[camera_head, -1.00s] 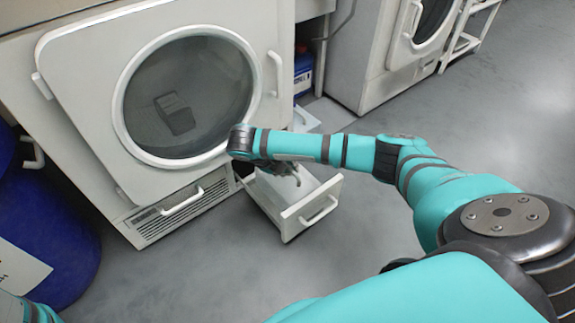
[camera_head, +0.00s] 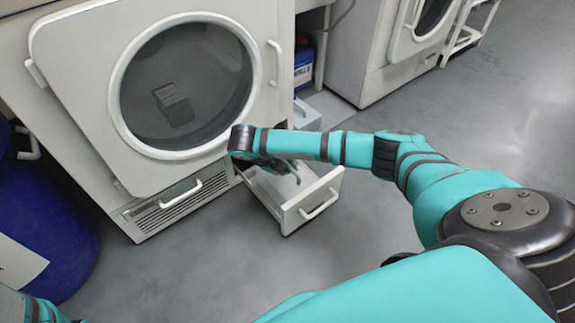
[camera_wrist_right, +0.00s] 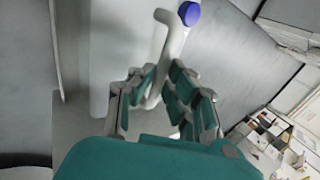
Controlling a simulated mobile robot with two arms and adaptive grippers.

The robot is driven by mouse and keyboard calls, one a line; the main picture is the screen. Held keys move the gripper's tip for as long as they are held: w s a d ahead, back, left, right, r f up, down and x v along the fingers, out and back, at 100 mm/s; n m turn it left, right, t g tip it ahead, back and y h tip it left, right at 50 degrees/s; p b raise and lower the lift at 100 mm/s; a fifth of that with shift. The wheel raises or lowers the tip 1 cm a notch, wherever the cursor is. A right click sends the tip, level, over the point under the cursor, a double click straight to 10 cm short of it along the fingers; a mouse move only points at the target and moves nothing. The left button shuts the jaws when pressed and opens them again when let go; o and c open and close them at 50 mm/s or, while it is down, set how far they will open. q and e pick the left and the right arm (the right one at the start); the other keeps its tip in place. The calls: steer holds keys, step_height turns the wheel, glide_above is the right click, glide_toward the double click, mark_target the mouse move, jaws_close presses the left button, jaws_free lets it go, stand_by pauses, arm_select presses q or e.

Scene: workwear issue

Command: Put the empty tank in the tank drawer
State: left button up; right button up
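In the wrist view, my right gripper (camera_wrist_right: 163,80) has its teal-padded fingers on both sides of a curved white handle (camera_wrist_right: 172,35). I cannot tell whether they press on it. A white body lies beside the handle, and a blue cap (camera_wrist_right: 189,13) shows at the top; these look like parts of the tank. In the head view, my right gripper (camera_head: 292,172) is over the open white drawer (camera_head: 290,217), partly hidden by my arm. The tank cannot be told apart from the white drawer interior there. My left gripper is out of view.
A white machine with a round glass door (camera_head: 185,85) stands at left, with a vent grille (camera_head: 165,215) beside the drawer. A blue barrel (camera_head: 50,235) is at far left and a blue container (camera_head: 304,65) behind. Grey floor (camera_head: 450,120) is clear at right.

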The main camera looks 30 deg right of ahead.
steer(key=o, duration=0.4)
steer(key=shift+v, duration=6.05)
